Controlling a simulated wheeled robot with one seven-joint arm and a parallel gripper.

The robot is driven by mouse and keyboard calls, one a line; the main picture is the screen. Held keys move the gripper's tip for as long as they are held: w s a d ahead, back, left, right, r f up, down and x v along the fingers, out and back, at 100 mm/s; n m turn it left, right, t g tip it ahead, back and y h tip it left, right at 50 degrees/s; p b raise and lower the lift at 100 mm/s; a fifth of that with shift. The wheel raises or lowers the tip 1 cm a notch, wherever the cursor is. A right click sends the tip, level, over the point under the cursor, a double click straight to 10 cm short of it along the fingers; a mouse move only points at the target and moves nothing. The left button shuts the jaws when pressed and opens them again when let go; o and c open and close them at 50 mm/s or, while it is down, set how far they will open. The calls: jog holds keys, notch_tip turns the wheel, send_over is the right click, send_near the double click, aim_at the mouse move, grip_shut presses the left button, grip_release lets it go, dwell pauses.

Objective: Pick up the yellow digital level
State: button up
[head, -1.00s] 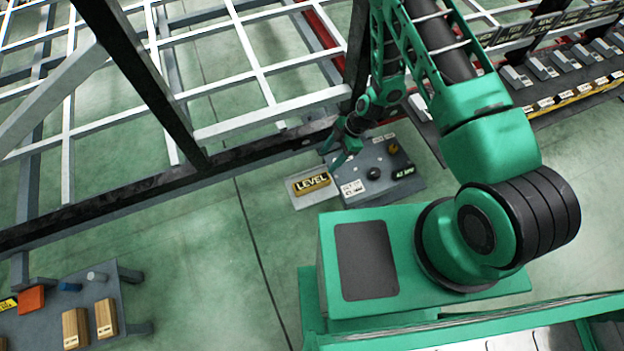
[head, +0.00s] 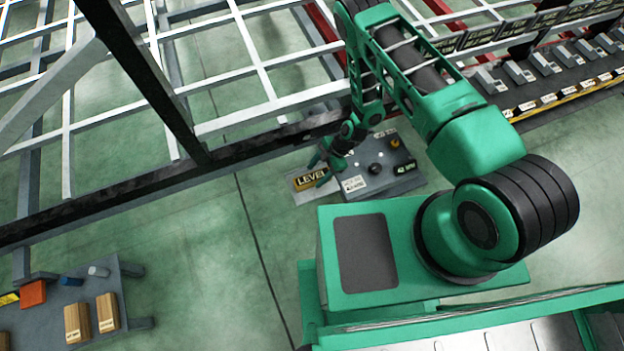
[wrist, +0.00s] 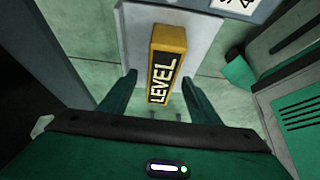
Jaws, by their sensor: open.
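The yellow digital level (wrist: 167,62) is a yellow block with a black face lettered LEVEL. In the wrist view it lies on a light grey plate (wrist: 196,45), roughly lengthwise between my fingers. In the head view the level (head: 310,190) is partly hidden by my gripper (head: 318,170). My gripper also shows in the wrist view (wrist: 158,88), open, with one green finger on each side of the level's near end. A gap shows between each finger and the level, and nothing is held.
A grey table (head: 372,184) with a dark knob, an orange-yellow item and white and dark labels adjoins the plate. The dark chassis rail (head: 110,195) runs close behind. Another table (head: 50,325) with wooden blocks stands at lower left. Open floor lies between.

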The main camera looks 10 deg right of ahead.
aim_at(314, 176)
jog(key=x, duration=0.3)
jog(key=shift+s+a+f, duration=0.1)
jog(key=shift+a+f, duration=0.05)
jog(key=shift+f, duration=0.1)
jog(key=shift+c, duration=0.6)
jog(key=c, duration=1.2)
jog(key=shift+r, duration=0.1)
jog(key=shift+c, duration=0.2)
